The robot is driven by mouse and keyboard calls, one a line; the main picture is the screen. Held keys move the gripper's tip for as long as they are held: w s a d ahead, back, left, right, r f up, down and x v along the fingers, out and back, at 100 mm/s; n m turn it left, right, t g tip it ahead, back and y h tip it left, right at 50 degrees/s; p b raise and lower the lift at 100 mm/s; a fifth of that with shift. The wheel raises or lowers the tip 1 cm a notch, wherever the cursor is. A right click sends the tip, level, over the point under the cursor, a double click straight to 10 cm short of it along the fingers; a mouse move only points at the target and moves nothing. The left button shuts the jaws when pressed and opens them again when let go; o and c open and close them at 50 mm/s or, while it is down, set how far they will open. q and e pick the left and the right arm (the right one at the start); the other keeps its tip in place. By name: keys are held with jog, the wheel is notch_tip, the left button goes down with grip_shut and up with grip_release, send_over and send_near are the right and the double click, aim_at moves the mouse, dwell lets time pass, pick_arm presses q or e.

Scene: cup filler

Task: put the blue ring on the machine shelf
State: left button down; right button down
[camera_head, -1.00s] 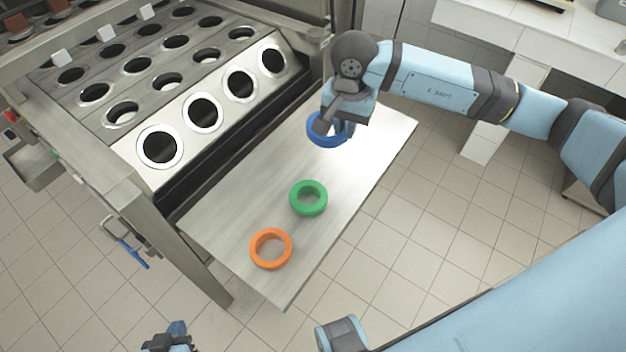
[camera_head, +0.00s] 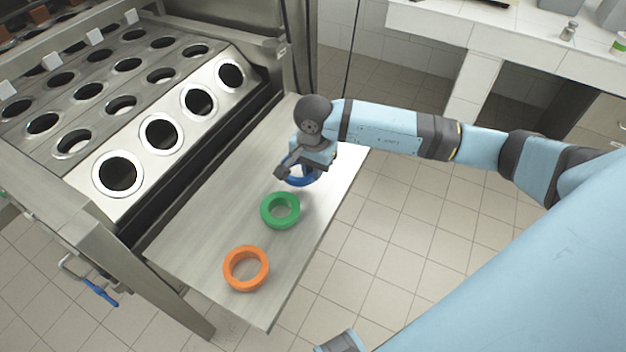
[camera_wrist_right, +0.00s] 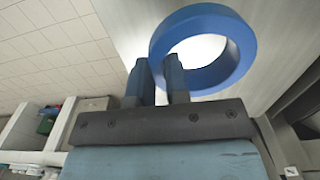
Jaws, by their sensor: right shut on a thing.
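The blue ring (camera_head: 301,180) is in my right gripper (camera_head: 291,171), over the far part of the grey metal machine shelf (camera_head: 195,230). The gripper hides part of the ring in the head view. In the right wrist view, the fingers (camera_wrist_right: 158,75) are shut on the near left side of the blue ring (camera_wrist_right: 240,48), and its hole faces the camera. The ring is low, close behind the green ring; I cannot tell whether it touches the shelf. My left gripper is not in view.
A green ring (camera_head: 280,211) and an orange ring (camera_head: 246,268) lie flat on the shelf, nearer the front. The machine with rows of round holes (camera_head: 118,174) borders the shelf on the left. Bare shelf lies between the rings and the machine.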

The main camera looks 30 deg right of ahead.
notch_tip(320, 180, down, 5)
jog(key=shift+r, duration=0.2)
jog(key=shift+f, duration=0.2)
jog(key=c, duration=1.1)
grip_release()
jog(key=shift+r, duration=0.1)
